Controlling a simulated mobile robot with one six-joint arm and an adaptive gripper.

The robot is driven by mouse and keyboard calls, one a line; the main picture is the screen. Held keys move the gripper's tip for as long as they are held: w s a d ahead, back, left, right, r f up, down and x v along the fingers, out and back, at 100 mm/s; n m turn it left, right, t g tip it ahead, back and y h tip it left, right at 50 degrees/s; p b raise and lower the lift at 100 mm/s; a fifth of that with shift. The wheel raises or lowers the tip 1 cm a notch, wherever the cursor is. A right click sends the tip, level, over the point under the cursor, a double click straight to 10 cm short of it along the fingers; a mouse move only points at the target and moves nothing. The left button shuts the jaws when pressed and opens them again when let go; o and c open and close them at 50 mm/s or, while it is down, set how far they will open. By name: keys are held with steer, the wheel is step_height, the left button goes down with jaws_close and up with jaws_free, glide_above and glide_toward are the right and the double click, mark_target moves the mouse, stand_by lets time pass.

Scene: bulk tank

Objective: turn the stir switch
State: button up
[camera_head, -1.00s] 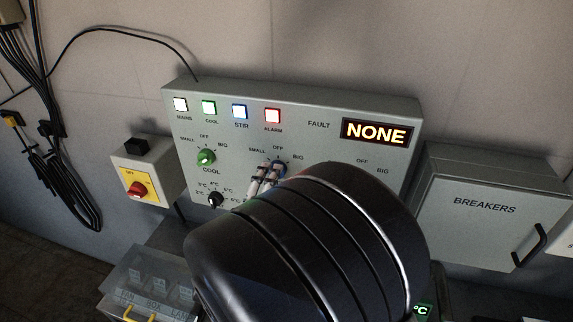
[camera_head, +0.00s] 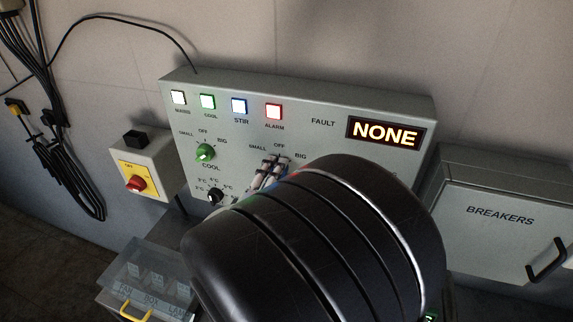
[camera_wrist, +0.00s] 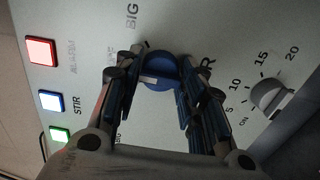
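The stir switch is a blue round knob (camera_wrist: 160,72) on the grey control panel (camera_head: 330,97), with a white mark on its left side in the wrist view. My gripper (camera_wrist: 159,95) straddles the knob, one dark finger on each side. The fingers are spread, with a gap between their pads; firm contact is not clear. In the head view my gripper (camera_head: 270,166) is at the panel, under the SMALL, OFF and BIG labels, and mostly covers the knob. The lamp marked STIR (camera_head: 239,106) is lit.
The green COOL knob (camera_head: 205,152) and a black dial (camera_head: 215,195) are left of my gripper. A grey-white dial (camera_wrist: 268,95) is at the right in the wrist view. A red switch (camera_head: 136,183) and the BREAKERS box (camera_head: 500,216) flank the panel. The display (camera_head: 384,133) reads NONE.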

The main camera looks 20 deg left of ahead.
steer(key=c, duration=0.5)
steer(key=shift+c, duration=0.2)
steer(key=shift+m, duration=0.3)
steer(key=shift+m+b, duration=0.35)
steer(key=shift+m, duration=4.35)
steer(key=o, duration=1.1)
steer(key=shift+c, duration=0.2)
